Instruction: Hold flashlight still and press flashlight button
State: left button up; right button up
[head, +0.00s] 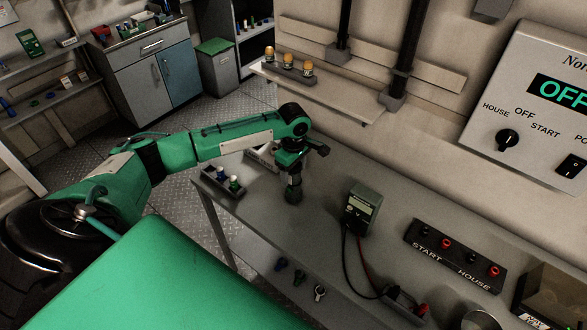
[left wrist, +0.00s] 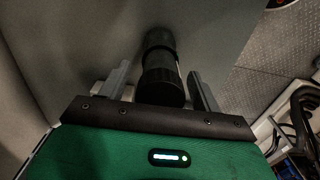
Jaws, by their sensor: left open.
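A black flashlight (head: 293,192) stands on the grey bench (head: 325,225) at the end of my left arm, apparently upright with its wider end down. In the left wrist view the flashlight (left wrist: 161,75) lies between the two grey fingers. My left gripper (left wrist: 160,88) is open around it, with a visible gap on either side. In the head view the left gripper (head: 303,152) is at the top of the flashlight, and its fingers are hard to make out. The flashlight's button cannot be made out. My right gripper is not in view.
A green meter (head: 362,208) with black and red leads stands right of the flashlight. A dark tray (head: 224,182) with small bottles lies to the left. A wall shelf (head: 320,90) holds orange-topped items.

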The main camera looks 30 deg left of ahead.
pick_arm(q)
jog(key=shift+f, duration=0.25)
jog(key=c, duration=1.3)
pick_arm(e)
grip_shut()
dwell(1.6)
